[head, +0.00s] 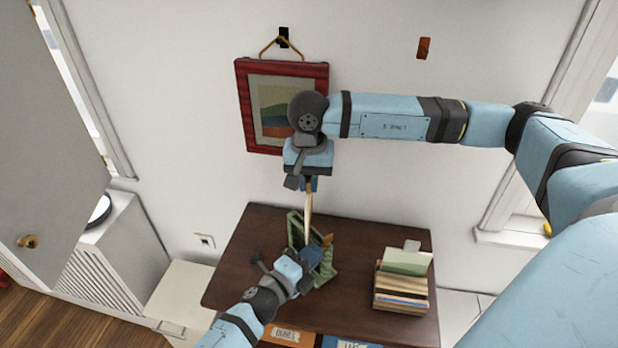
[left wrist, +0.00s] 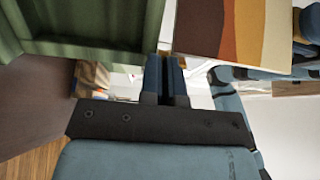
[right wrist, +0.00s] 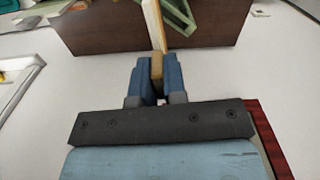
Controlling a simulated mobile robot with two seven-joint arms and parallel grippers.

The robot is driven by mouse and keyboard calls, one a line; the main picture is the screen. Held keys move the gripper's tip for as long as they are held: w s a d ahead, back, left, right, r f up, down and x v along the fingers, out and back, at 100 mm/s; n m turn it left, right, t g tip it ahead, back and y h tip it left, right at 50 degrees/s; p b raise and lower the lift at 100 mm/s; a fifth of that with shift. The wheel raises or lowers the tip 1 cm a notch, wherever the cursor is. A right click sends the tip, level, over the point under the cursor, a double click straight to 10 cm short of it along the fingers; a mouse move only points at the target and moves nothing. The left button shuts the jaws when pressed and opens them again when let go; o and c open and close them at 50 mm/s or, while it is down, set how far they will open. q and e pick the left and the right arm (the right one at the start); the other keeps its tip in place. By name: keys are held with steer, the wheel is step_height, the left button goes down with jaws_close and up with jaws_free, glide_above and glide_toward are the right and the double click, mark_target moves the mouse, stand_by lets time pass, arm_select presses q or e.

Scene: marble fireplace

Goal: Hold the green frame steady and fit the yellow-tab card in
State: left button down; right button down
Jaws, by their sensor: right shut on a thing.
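The green frame (head: 294,229) stands on the dark brown table. In the left wrist view its green side (left wrist: 85,25) fills the upper left. My right gripper (head: 309,184) is above the frame, shut on the card's tan-yellow tab (right wrist: 157,67). The card (head: 308,216) hangs upright, nearly edge-on, its lower end at the frame. Its striped face (left wrist: 235,30) shows in the left wrist view beside the frame.
A wooden box of several cards (head: 402,300) stands on the right of the table (head: 235,280). A red-framed picture (head: 243,115) hangs on the wall behind my right arm. The table's left part is clear. Labelled drawers (head: 287,335) show below the front edge.

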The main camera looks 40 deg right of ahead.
steer(key=shift+f, duration=0.15)
steer(key=c, duration=1.2)
jaws_free()
step_height(320, 180, up, 13)
steer(key=shift+r, duration=0.1)
steer(key=shift+o, duration=0.4)
